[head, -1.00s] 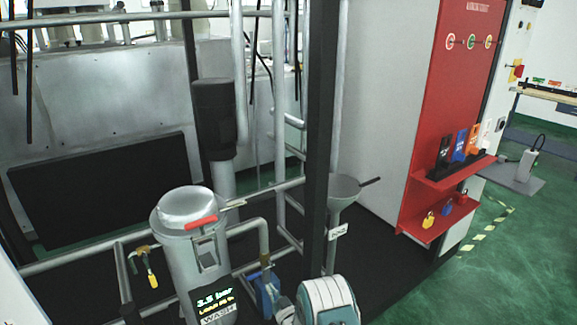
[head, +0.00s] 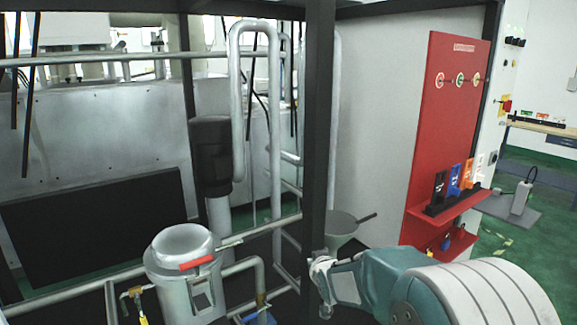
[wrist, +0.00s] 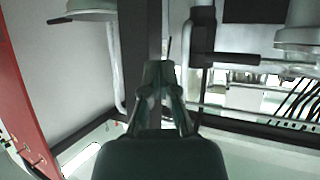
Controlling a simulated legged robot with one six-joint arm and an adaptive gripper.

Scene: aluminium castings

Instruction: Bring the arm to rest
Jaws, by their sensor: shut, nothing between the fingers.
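My arm (head: 450,292), teal and white, reaches in from the lower right of the head view. My gripper (head: 322,290) is at its left end, in front of the foot of the dark upright post (head: 318,130). In the wrist view my gripper (wrist: 158,72) points away from the camera with its fingers together and nothing between them. The dark post lies behind the fingertips there. Its distance from the fingers cannot be told.
A steel canister (head: 178,250) with a red handle stands at lower left, beside pipes. A grey funnel (head: 341,222) is just behind my gripper. A red board (head: 440,130) with a shelf of coloured tags (head: 453,183) stands right.

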